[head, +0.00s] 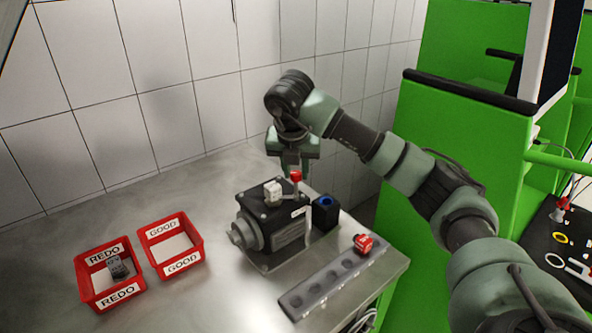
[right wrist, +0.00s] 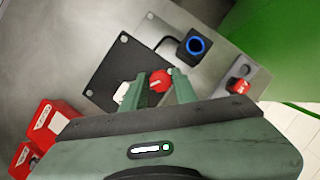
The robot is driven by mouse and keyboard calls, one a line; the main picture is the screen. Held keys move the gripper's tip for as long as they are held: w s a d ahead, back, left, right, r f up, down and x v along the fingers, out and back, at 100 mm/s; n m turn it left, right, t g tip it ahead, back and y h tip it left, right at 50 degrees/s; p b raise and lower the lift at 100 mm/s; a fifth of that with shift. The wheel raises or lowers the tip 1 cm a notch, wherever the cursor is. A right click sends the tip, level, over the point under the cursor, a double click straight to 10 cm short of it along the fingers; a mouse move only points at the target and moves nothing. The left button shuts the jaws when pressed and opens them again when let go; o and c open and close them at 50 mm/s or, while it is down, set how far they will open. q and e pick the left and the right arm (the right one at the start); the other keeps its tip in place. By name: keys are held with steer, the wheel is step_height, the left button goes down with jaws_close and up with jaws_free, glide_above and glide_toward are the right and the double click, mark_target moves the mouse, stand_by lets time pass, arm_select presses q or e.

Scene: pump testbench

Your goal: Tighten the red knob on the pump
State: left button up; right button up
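The pump (head: 272,226) is a black block with a grey round end, standing on the metal table. The red knob (head: 295,175) sits on top of the pump at its far right side; it also shows in the right wrist view (right wrist: 160,81). My right gripper (head: 294,167) is above the pump, pointing down. In the right wrist view its two fingers (right wrist: 159,92) are apart, one on each side of the red knob. I cannot tell whether they touch it. My left gripper is not in view.
A white part (head: 272,193) sits on the pump. A black box with a blue ring (head: 325,212) stands right of it. A grey holed rack (head: 322,287) with a red part (head: 363,244) lies in front. Red REDO (head: 84,291) and GOOD (head: 197,255) bins stand left. Green panels (head: 445,130) stand right.

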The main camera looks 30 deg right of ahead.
steer(key=o, duration=0.3)
steer(key=shift+r, duration=0.1)
steer(key=v, duration=0.7)
steer(key=shift+r+b, duration=0.3)
steer(key=shift+s+a+f, duration=0.1)
steer(key=shift+s, duration=0.1)
